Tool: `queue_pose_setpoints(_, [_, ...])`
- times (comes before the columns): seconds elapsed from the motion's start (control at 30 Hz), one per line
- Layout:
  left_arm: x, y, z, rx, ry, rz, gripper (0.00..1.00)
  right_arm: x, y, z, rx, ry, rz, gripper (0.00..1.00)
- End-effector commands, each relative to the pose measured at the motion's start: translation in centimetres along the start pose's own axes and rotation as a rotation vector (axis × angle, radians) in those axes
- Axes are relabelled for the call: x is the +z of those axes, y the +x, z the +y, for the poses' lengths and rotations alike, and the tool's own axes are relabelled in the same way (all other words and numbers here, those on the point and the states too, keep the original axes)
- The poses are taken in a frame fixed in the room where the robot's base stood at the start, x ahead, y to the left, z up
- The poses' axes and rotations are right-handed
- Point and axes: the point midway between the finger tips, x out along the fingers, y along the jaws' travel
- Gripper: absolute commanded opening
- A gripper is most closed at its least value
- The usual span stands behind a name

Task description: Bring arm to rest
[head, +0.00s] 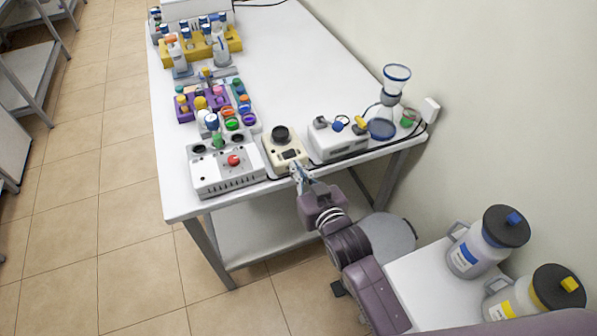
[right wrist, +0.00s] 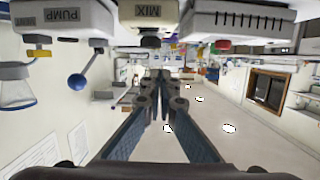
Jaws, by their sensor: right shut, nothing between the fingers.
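My right gripper (head: 299,172) is at the front edge of the white table (head: 290,50), just in front of a small beige mixer (head: 283,152) with a black top. In the right wrist view its fingers (right wrist: 160,78) come together, shut and empty. The mixer, labelled MIX (right wrist: 147,12), shows upside down at the top of that view, close above the fingers. I cannot tell if the gripper touches it. My left gripper is not in view.
A white box with a red button (head: 228,163) stands left of the mixer, a pump unit (head: 338,138) right of it. Vial racks (head: 215,103) stand behind. Two jugs (head: 478,243) (head: 535,292) stand at the lower right. Tiled floor (head: 110,180) is clear on the left.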

Motion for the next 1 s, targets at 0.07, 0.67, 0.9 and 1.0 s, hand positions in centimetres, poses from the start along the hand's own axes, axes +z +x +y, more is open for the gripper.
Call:
queue_pose_setpoints(0.07, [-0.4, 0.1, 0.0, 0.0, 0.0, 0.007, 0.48, 0.1, -0.5, 0.0, 0.0, 0.0, 0.0, 0.0])
queue_pose_setpoints(0.67, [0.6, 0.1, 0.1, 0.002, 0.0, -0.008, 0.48, 0.0, -0.8, 0.0, 0.0, -0.001, 0.0, 0.0])
queue_pose_setpoints(0.9, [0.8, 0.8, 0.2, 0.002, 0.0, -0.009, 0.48, 6.0, -0.3, 0.5, 0.006, -0.005, -0.091, 0.0])
queue_pose_setpoints(1.0, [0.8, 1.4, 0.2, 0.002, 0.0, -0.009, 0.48, 12.9, -0.4, 1.2, 0.014, -0.008, -0.195, 0.0])
